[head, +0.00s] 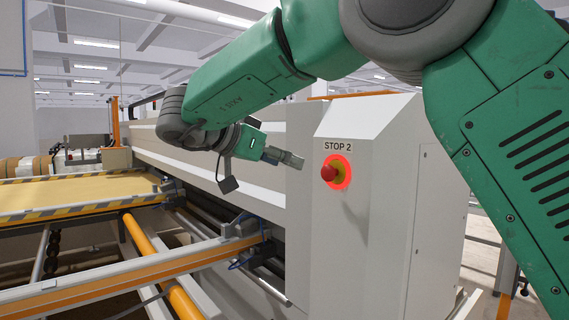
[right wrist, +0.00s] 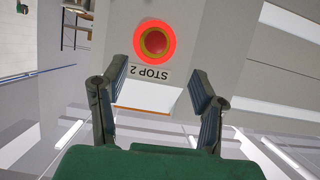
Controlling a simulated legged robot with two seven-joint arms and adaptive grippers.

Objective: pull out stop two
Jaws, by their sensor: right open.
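The stop two button (head: 328,173) is a red knob on a yellow base with a glowing red ring. My left gripper is not in view.
The cabinet (head: 400,200) joins a long white machine body (head: 220,165) running back left. A yellow quilting bed (head: 70,195) with striped edges and an orange rail (head: 130,280) lie at left. The space in front of the button looks clear.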

